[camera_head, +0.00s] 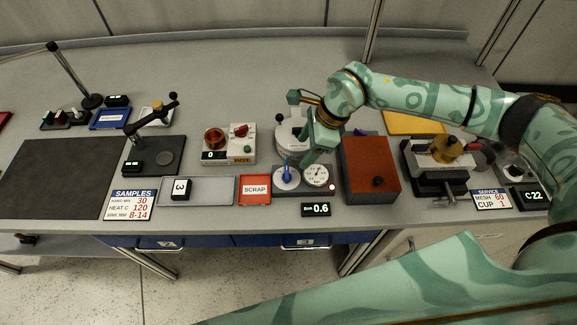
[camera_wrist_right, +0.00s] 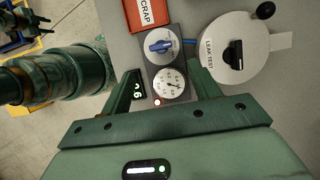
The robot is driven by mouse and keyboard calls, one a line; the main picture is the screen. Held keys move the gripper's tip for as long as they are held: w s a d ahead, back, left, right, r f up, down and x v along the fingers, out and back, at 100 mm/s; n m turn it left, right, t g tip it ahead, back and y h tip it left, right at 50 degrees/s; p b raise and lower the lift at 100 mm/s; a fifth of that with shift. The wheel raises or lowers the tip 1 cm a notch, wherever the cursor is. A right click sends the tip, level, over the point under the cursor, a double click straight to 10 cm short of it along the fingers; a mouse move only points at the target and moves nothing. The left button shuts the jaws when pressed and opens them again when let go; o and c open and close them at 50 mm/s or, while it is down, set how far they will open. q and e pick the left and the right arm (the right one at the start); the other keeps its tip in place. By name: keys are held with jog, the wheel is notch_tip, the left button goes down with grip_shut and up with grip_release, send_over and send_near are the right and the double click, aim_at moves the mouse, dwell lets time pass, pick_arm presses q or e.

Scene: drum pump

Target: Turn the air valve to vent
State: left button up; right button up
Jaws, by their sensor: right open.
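The air valve is a blue knob (camera_head: 287,172) on a round white dial, set on a dark grey block. It also shows in the right wrist view (camera_wrist_right: 160,46), lying crosswise on its dial; the dial's lettering is too small to read. A white pressure gauge (camera_head: 316,175) sits on the same block, right beside the valve. My right gripper (camera_head: 307,160) is over this block, open and empty. In the right wrist view the fingers (camera_wrist_right: 165,68) stand either side of the gauge, with the knob just beyond the fingertips. My left gripper is not in view.
A round white leak-test unit (camera_wrist_right: 228,60) with a black knob stands close behind the block. A red SCRAP tray (camera_head: 255,189) is to its left and a rust-red box (camera_head: 369,168) to its right. A display (camera_head: 316,210) reading 0.6 is in front.

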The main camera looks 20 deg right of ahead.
aim_at(287, 172)
jog(key=b+x, duration=0.1)
jog(key=x, duration=0.9)
jog(key=shift+w+a+f, duration=0.15)
jog(key=shift+f, duration=0.15)
jog(key=c, duration=1)
